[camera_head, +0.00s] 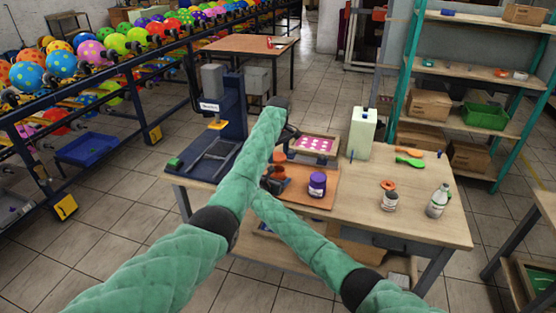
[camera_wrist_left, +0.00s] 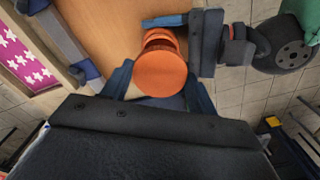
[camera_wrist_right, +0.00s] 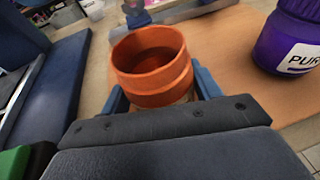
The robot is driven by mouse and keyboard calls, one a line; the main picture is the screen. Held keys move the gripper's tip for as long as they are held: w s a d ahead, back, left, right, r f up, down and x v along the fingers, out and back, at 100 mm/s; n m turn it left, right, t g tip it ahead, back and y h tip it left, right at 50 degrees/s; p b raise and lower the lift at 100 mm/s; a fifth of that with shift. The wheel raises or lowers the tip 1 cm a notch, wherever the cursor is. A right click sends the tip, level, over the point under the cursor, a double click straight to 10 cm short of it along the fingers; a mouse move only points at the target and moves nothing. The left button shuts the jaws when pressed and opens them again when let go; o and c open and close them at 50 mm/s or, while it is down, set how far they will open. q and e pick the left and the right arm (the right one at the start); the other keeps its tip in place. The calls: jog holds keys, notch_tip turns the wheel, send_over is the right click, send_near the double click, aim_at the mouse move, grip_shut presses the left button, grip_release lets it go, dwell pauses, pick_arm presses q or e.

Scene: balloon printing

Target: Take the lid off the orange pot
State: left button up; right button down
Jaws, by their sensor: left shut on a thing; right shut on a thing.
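The orange pot (camera_wrist_right: 152,80) stands open in the right wrist view, with a dark orange inside showing. My right gripper (camera_wrist_right: 158,92) is shut around its side. The orange lid (camera_wrist_left: 161,74) is in my left gripper (camera_wrist_left: 160,82), whose fingers are shut on its two sides. In the left wrist view part of the pot (camera_wrist_left: 158,38) shows past the lid. In the head view the lid (camera_head: 279,157) appears above the pot (camera_head: 279,172), apart from it. My forearms and wrists partly hide both grippers there.
A purple jar (camera_head: 317,185) stands right of the pot on the brown board (camera_head: 325,202). A pink patterned tray (camera_head: 313,145) and a pale green box (camera_head: 362,134) are behind. A blue press (camera_head: 222,110) stands left.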

jog(key=shift+c, duration=1.3)
grip_release()
jog(key=shift+s, duration=0.1)
